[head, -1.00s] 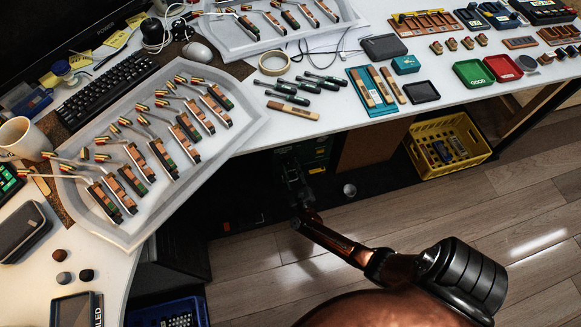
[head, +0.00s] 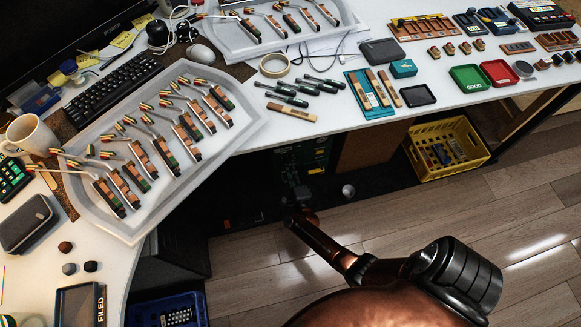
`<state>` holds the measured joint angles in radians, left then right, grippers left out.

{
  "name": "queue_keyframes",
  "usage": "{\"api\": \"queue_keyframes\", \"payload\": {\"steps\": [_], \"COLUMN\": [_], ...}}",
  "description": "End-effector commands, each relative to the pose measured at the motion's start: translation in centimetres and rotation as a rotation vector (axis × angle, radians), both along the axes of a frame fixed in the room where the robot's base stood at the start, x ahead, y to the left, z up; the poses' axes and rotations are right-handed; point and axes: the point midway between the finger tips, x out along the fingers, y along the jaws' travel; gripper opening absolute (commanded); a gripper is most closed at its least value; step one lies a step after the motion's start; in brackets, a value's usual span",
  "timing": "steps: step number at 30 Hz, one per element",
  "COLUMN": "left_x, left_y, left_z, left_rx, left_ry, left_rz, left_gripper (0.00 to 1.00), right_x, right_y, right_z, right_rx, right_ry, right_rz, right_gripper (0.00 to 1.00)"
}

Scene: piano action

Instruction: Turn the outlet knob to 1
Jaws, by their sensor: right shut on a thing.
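My right arm reaches from the lower right into the dark space under the desk. Its gripper (head: 295,193) is small, dark and hard to make out there. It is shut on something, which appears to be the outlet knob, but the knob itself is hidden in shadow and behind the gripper. I cannot read any number or the knob's setting. A green panel (head: 312,150) stands in the shade behind the gripper. A small pale round thing (head: 348,190) lies to the right of the gripper, apart from it. My left gripper is out of view.
The white desk (head: 225,165) overhangs the dark space. A yellow crate (head: 478,161) stands on the floor to the right, and a blue crate (head: 201,307) at the lower left. A brown panel (head: 362,146) stands under the desk. The wooden floor (head: 460,222) is clear at right.

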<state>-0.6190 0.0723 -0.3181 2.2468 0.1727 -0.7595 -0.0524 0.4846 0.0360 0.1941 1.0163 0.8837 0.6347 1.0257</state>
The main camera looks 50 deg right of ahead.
Motion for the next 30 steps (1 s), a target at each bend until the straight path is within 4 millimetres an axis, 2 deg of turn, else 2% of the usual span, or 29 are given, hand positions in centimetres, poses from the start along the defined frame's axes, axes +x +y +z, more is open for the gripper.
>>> {"api": "queue_keyframes", "payload": {"steps": [5, 15, 30], "left_x": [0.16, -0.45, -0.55], "left_y": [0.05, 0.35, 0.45], "left_z": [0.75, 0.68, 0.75], "left_rx": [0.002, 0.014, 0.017], "left_ry": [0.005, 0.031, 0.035], "left_rz": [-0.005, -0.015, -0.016], "left_gripper": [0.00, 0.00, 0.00], "right_x": [-0.04, -0.04, -0.08], "right_y": [0.16, 0.16, 0.13], "right_z": [-0.09, -0.16, -0.24], "right_rx": [-0.124, -0.291, -0.347], "right_ry": [0.079, 0.182, 0.217], "right_rz": [0.000, 0.002, 0.002], "right_gripper": [0.06, 0.06, 0.06]}}
